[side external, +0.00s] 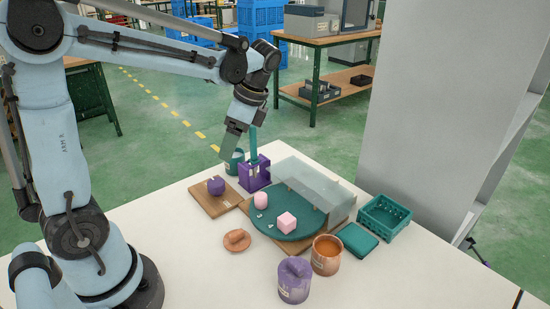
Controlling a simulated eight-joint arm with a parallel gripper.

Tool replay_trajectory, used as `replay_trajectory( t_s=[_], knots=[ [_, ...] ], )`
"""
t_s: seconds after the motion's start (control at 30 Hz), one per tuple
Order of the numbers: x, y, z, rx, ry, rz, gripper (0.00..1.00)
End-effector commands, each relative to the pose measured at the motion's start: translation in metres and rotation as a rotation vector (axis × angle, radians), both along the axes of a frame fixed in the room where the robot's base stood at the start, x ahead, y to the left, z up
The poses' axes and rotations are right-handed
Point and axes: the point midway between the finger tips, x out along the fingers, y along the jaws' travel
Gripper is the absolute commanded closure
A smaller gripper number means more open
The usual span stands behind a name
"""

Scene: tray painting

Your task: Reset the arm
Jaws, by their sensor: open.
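My gripper (240,140) is open at the back of the white table. It points down, above and beside a purple holder (256,176). A teal upright piece (253,143) stands between the holder and the gripper; I cannot tell whether it touches the fingers. A round teal tray (275,232) lies in the middle of the table with a pink cube (286,222) and a rounded pink piece (261,200) on it.
A translucent panel (308,182) stands behind the tray. Around it are a wooden board (208,205) with a purple ball (216,186), a teal cup (235,160), an orange dish (237,246), a purple container (294,282), a copper cup (326,256), and a teal crate (384,218). The front right is clear.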

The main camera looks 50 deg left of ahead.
Motion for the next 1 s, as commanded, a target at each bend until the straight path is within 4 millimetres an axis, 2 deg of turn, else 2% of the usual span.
replay_trajectory(
  t_s=[0.3,0.43,0.67,1.0],
  knots=[
    [0.0,-0.001,0.0,0.0,-0.006,0.003,0.28],
    [-0.004,-0.007,0.001,0.001,-0.078,0.035,0.28],
    [-0.015,-0.036,0.001,-0.048,-0.389,0.209,0.28],
    [-0.029,-0.082,-0.006,-0.272,-0.817,0.563,0.28]
  ],
)
